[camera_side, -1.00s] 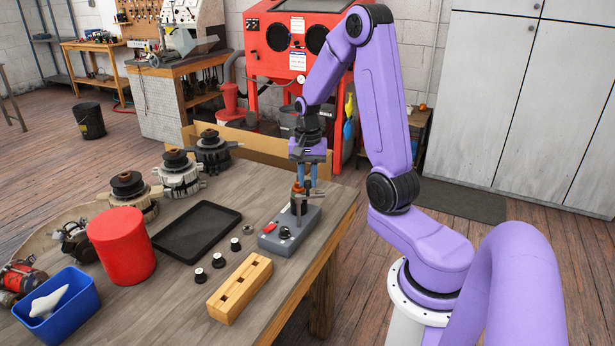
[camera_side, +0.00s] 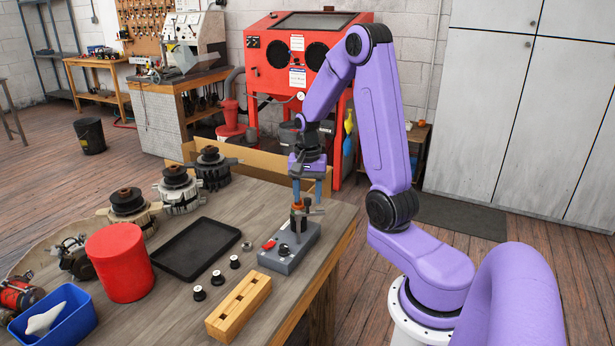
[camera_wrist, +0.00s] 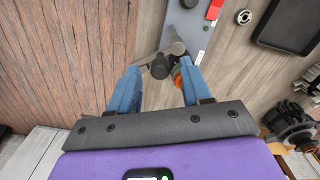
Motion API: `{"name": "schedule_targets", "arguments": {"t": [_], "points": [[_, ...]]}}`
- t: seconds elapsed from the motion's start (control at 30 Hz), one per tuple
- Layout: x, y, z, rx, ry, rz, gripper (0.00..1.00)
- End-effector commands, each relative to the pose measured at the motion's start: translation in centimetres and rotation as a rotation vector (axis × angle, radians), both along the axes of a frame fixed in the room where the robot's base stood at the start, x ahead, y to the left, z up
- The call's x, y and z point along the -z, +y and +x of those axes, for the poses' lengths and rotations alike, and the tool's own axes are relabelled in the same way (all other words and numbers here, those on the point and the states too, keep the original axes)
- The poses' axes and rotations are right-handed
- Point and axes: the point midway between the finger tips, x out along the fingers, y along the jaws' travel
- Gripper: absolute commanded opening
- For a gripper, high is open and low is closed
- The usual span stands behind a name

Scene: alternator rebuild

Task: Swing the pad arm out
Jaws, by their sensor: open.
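A grey fixture base (camera_side: 274,262) with a red lever (camera_side: 268,244) and a dark knob (camera_side: 284,250) sits near the bench's right edge. An upright post rises from it. The grey pad arm (camera_side: 313,211) lies across its top, with an orange part beside it. My gripper (camera_side: 307,198) points down just above the fixture, its blue fingers apart. In the wrist view, the gripper (camera_wrist: 157,88) is open, with the pad arm (camera_wrist: 160,66) between or just beyond the fingertips. The orange part (camera_wrist: 177,77) lies by the right finger. I cannot tell whether either finger touches.
A wooden block with holes (camera_side: 240,306), several small black-and-white parts (camera_side: 217,278) and a black tray (camera_side: 196,249) lie left of the fixture. A red can (camera_side: 120,263), blue bin (camera_side: 75,320) and several alternator parts (camera_side: 128,203) stand farther left.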

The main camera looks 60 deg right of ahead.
Motion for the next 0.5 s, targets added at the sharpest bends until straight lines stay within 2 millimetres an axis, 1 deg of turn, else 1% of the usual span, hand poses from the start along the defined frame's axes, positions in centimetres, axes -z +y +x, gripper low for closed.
{"name": "schedule_targets", "arguments": {"t": [0.17, 0.5], "points": [[-2.2, -0.1, 0.1, 0.001, -0.007, -0.005, 0.48], [-9.4, -0.1, 0.1, 0.001, -0.008, -0.004, 0.48]]}}
